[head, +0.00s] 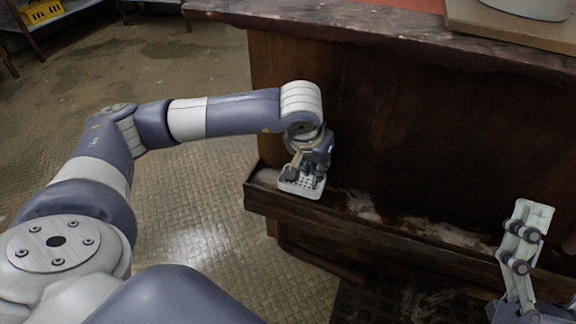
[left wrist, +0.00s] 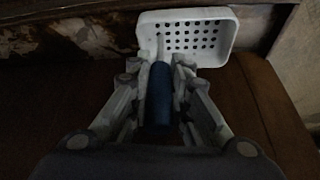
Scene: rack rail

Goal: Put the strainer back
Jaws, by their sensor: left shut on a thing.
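The strainer is a white, shallow, rounded rectangular pan (head: 314,191) with rows of holes; it also shows at the top of the left wrist view (left wrist: 232,42). Its blue handle (left wrist: 158,100) lies between the fingers of my left gripper (left wrist: 164,72). In the head view my left gripper (head: 308,168) is shut on the strainer, which is at the left end of the low dark wooden ledge (head: 375,222). I cannot tell whether the strainer touches the ledge. My right gripper (head: 522,245) is at the lower right, away from the strainer; its finger opening is unclear.
A dark wooden counter (head: 430,130) rises behind the ledge. On its top are a board (head: 480,30) and a pale round vessel (head: 530,8) at the upper right. Tiled floor (head: 200,215) lies open to the left. A yellow crate (head: 42,11) stands on a far shelf.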

